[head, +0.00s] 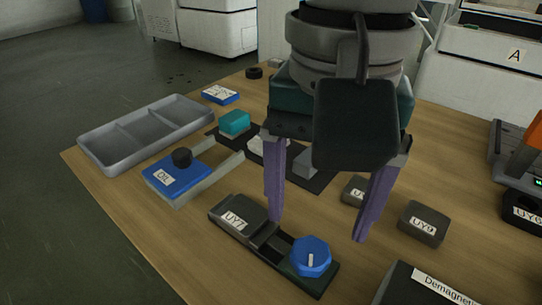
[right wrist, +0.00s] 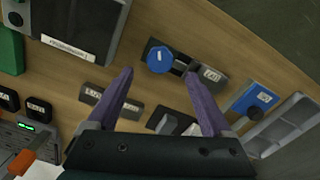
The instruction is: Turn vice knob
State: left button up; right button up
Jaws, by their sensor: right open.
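The vice (head: 240,215) is a dark block labelled "UY7" on a dark base on the wooden table. Its blue faceted knob (head: 311,257) with a white mark sits at the near right end. My right gripper (head: 318,230) is open, with purple fingers pointing down. In the head view its fingertips show either side of a spot just beyond the knob, apart from it. In the right wrist view, the knob (right wrist: 160,59) and the vice (right wrist: 207,76) lie beyond the open fingers (right wrist: 159,73), with nothing between them. My left gripper is not in view.
A blue box labelled "OIL" (head: 188,185) and a grey tray (head: 150,130) are at left. A dark block labelled "UY9" (head: 424,222) is right of the gripper, and a dark "Demagnetiser" box (head: 415,288) is at the near edge.

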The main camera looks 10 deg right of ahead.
aim_at(311, 251)
notch_tip(311, 251, down, 6)
jog(key=shift+f+b, duration=0.1)
jog(key=shift+b, duration=0.7)
